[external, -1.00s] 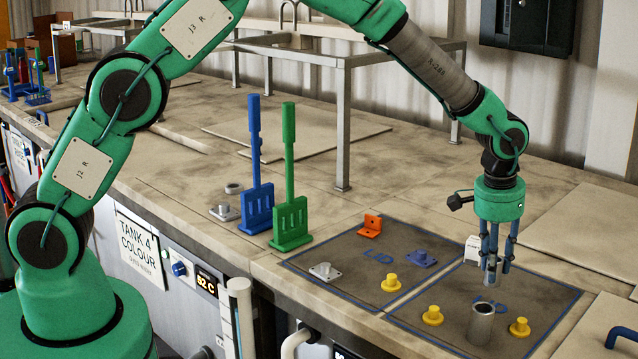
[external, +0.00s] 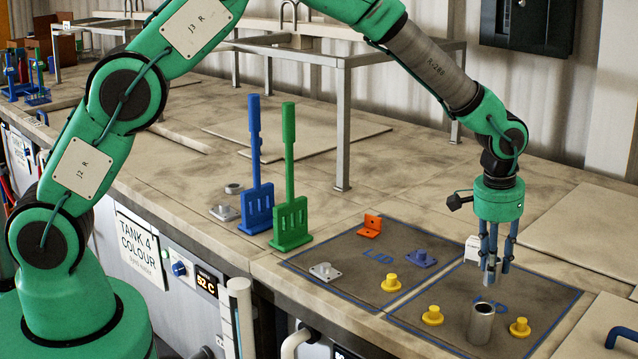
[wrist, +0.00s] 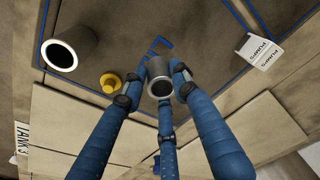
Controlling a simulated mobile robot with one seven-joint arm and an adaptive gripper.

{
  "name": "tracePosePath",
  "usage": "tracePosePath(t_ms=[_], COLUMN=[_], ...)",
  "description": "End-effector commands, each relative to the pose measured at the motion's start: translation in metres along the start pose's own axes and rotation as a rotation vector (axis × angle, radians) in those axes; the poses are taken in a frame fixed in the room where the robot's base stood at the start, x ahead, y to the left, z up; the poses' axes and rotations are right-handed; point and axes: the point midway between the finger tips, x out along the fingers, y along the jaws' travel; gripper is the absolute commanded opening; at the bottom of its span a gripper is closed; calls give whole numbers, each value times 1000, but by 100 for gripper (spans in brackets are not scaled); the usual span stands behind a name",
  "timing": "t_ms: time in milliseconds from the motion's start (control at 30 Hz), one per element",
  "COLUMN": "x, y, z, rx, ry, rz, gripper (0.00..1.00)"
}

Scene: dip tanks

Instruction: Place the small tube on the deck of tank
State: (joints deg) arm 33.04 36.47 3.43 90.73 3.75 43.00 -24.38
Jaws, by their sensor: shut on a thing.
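My gripper (external: 492,265) points straight down over the right-hand lid area. Its blue fingers are shut on a small grey tube (wrist: 159,87), which is held with its open end showing in the wrist view. In the external view the small tube (external: 489,276) shows only partly between the fingers, above the surface. A larger grey tube (external: 481,324) stands upright on the blue-outlined lid panel below, a little nearer the camera; it also shows in the wrist view (wrist: 74,50). The tank deck (external: 240,229) is the worn beige top, with a "TANK 4 COLOUR" label on its front.
Yellow knobs (external: 433,315), (external: 520,327) flank the large tube. Left lid panel (external: 340,252) holds an orange bracket (external: 370,226), a blue piece (external: 420,258) and a grey fitting (external: 325,272). Blue and green paddles (external: 290,222) stand further left.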

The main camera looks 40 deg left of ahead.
Motion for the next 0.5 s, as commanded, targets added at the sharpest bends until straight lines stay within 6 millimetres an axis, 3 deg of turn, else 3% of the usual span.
tracePosePath(t_ms=[267,500], x=[1,2], y=[-23,-84], z=[-7,-22], rx=[-24,-87], ry=[0,0], rz=[-3,-12], gripper=[2,2])
